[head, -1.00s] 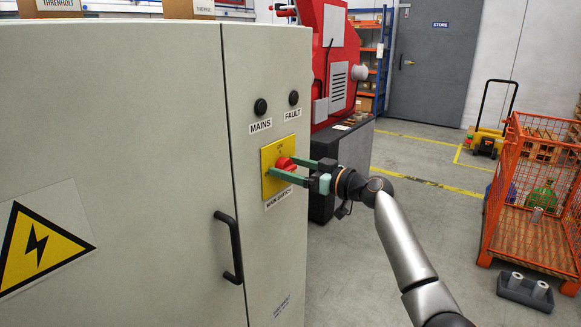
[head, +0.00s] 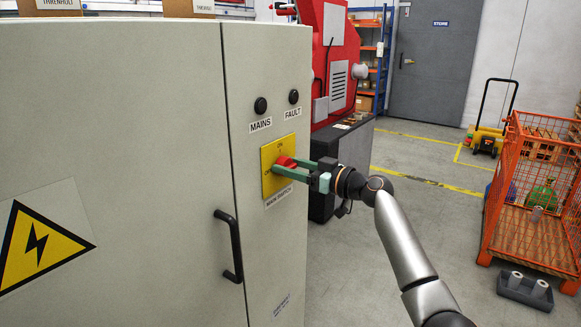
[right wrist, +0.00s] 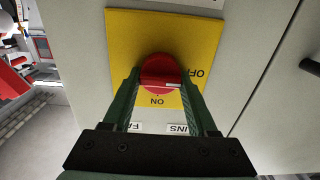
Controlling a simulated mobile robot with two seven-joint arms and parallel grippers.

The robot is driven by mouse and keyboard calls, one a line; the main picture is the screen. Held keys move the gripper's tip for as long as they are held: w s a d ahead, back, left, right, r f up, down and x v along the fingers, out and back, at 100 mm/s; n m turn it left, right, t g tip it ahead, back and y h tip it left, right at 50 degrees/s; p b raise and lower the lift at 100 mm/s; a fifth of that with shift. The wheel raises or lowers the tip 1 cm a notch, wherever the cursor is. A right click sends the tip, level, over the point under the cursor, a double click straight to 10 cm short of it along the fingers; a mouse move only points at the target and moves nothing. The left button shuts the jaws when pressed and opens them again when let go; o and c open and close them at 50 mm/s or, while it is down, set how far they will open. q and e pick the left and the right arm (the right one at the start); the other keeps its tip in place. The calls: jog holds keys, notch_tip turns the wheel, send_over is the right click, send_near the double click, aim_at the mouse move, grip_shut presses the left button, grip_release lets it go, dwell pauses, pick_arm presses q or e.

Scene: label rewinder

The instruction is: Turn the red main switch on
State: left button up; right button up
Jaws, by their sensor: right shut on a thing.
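The red main switch (head: 284,162) is a knob on a yellow plate (head: 267,188) on the cabinet's narrow right-hand panel. My right gripper (head: 286,167) reaches in from the right and is shut on the knob. In the right wrist view the red knob (right wrist: 160,68) sits between the two green fingers, one on each side. The yellow plate there (right wrist: 125,35) shows upside down, with ON below the knob and OFF at its right. A small pale mark shows on the knob's lower right; its exact setting is hard to tell. My left gripper is not in view.
Dark round MAINS (head: 260,106) and FAULT (head: 294,97) indicators sit above the switch. A black door handle (head: 229,247) sticks out at lower left. A red machine (head: 335,60) stands behind the cabinet. An orange mesh cage (head: 530,200) stands right, with open floor between.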

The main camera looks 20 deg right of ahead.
jog(key=shift+m, duration=0.3)
jog(key=m, duration=0.2)
jog(key=shift+m, duration=0.4)
jog(key=m, duration=0.4)
jog(key=shift+w+d+m+p, duration=0.1)
jog(key=shift+m+p, duration=0.2)
jog(key=shift+p, duration=0.05)
jog(key=m+p, duration=0.2)
jog(key=m, duration=0.3)
jog(key=shift+d+f, duration=0.1)
jog(key=shift+f+m+p, duration=0.2)
jog(key=shift+m+p, duration=1.1)
jog(key=shift+m, duration=1.2)
jog(key=o, duration=1.4)
jog(key=shift+c, duration=0.2)
